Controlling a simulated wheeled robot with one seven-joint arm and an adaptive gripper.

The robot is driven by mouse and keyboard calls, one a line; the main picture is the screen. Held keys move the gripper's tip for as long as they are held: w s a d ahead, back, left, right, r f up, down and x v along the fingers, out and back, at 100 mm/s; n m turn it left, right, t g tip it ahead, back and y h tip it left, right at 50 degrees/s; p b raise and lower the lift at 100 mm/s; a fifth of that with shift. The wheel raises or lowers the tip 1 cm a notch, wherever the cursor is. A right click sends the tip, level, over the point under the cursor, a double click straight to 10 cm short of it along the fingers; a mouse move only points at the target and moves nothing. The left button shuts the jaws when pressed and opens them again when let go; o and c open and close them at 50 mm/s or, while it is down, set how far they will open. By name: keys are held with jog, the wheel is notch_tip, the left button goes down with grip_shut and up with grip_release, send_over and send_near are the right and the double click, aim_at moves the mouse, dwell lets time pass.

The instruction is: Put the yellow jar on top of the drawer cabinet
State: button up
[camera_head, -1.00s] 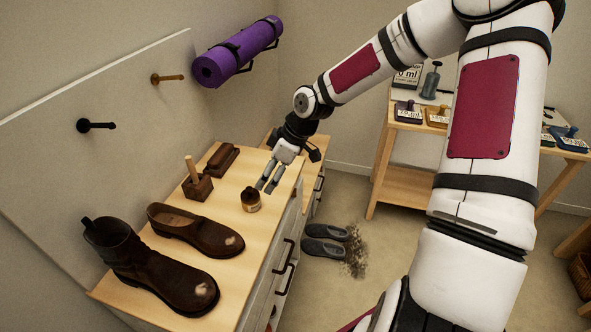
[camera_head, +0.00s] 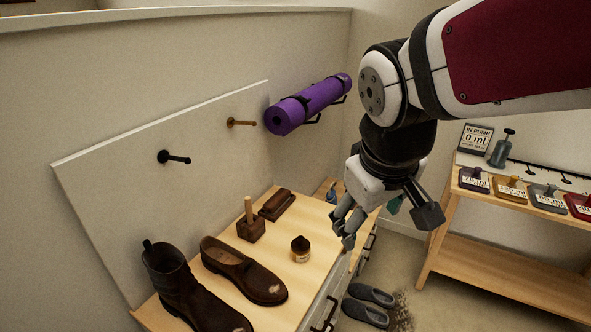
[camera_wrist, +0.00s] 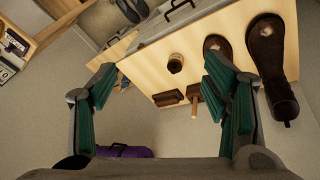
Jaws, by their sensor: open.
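A small jar (camera_head: 300,249) with a dark top and a yellowish-tan lower part stands upright on the light wood top of the drawer cabinet (camera_head: 318,264). The jar also shows in the wrist view (camera_wrist: 175,63), beyond and between my fingers. My gripper (camera_head: 347,225) is open and empty, above and to the right of the jar in the head view, not touching it. Its two green-padded fingers stand wide apart in the wrist view (camera_wrist: 160,90). No other yellow jar shows clearly.
A brown boot (camera_head: 190,290), a brown shoe (camera_head: 243,272), a wooden block with a handle (camera_head: 250,229) and a brown brush (camera_head: 277,204) share the cabinet top. A purple rolled mat (camera_head: 310,103) hangs above. Grey slippers (camera_head: 368,303) lie on the floor. A shelf (camera_head: 500,262) stands right.

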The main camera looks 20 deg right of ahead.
jog(key=s+a+r+m+t+y, duration=0.1)
jog(key=s+a+r+m+y, duration=0.1)
jog(key=s, duration=0.5)
jog(key=shift+r, duration=0.35)
